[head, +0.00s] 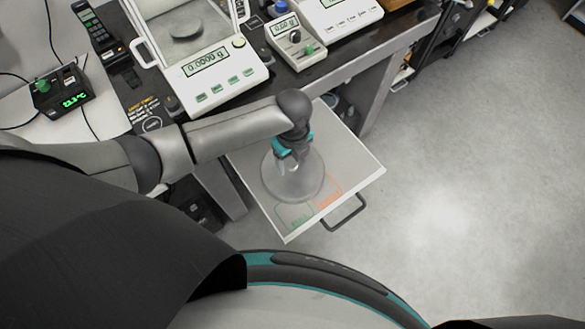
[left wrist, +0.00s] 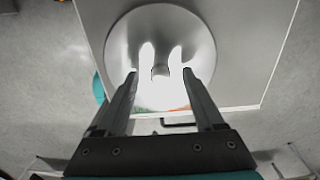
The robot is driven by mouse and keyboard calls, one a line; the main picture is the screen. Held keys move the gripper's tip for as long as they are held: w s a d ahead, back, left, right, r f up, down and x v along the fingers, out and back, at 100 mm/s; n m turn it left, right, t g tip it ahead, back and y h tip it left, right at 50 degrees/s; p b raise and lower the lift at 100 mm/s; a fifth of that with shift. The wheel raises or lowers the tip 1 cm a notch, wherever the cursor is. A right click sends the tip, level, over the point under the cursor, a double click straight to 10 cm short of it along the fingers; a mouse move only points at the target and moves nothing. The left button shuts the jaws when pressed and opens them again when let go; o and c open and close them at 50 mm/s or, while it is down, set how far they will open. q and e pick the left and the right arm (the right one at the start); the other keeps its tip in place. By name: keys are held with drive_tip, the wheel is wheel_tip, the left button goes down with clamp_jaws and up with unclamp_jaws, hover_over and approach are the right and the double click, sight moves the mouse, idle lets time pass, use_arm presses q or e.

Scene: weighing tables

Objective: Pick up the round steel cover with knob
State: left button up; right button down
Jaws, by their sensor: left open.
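The round steel cover (head: 312,187) lies on a pulled-out white board with a handle, below the bench. In the left wrist view the cover (left wrist: 124,48) is a shiny disc, with its knob (left wrist: 160,70) near the middle. My left gripper (head: 291,164) is over the cover, pointing down. In the left wrist view its two fingers (left wrist: 160,72) are apart, one on each side of the knob's line, with nothing held between them. I cannot tell how high the fingertips are above the knob. My right gripper is in neither view.
The board (head: 355,165) has green and orange marked areas partly beside the cover, and a dark handle (head: 345,213) at its front. The bench behind holds a balance (head: 215,75) and a smaller meter (head: 294,42). Open floor (head: 460,190) lies to the right.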

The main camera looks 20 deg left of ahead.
use_arm(q)
clamp_jaws()
idle(0.4)
idle(0.9)
